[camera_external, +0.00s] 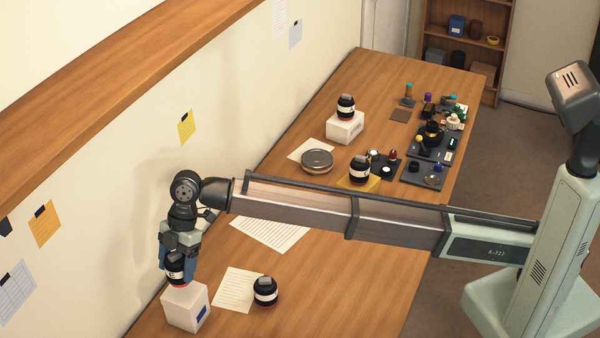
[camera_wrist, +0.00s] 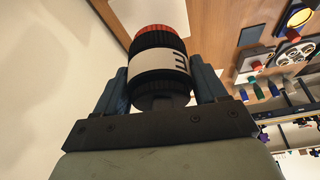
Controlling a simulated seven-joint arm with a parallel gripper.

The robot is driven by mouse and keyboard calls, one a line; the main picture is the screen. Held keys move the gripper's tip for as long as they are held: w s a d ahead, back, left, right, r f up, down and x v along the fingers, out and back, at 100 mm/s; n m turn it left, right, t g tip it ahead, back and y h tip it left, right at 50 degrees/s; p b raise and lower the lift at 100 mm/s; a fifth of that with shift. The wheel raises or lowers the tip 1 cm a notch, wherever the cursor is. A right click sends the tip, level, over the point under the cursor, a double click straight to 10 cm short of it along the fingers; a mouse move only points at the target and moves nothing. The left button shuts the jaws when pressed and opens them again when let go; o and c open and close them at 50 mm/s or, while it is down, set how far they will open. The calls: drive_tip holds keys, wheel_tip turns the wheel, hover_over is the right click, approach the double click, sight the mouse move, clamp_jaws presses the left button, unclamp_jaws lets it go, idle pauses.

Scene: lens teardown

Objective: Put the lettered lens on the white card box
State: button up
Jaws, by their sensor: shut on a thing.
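The lettered lens (camera_wrist: 158,70) is a black barrel with a red ring at one end and a white band with a dark letter. My gripper (camera_wrist: 160,88) is shut on it, one finger on each side. In the external view the lens (camera_external: 176,272) hangs upright from my gripper (camera_external: 177,262), right above a white box (camera_external: 187,310) with a blue patch at the near left table edge. The lens's bottom is at the box's top face; I cannot tell whether it touches. A second white box (camera_external: 345,130), farther back, carries another black lens (camera_external: 346,107).
A black lens (camera_external: 265,291) stands by a paper sheet (camera_external: 237,289) right of the near box. A round metal tin (camera_external: 317,161) and trays with small parts (camera_external: 434,143) lie farther back. The wall is close on the left.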

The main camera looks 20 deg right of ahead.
sight(180, 280)
drive_tip(key=shift+f, duration=2.15)
drive_tip(key=shift+f, duration=0.15)
drive_tip(key=shift+f, duration=0.3)
drive_tip(key=shift+f, duration=0.15)
drive_tip(key=shift+d, duration=0.1)
drive_tip(key=shift+c, duration=0.7)
drive_tip(key=o, duration=1.2)
drive_tip(key=shift+f, duration=0.15)
drive_tip(key=shift+o, duration=0.8)
drive_tip(key=shift+f, duration=0.15)
drive_tip(key=shift+o, duration=1.4)
drive_tip(key=shift+r, duration=0.25)
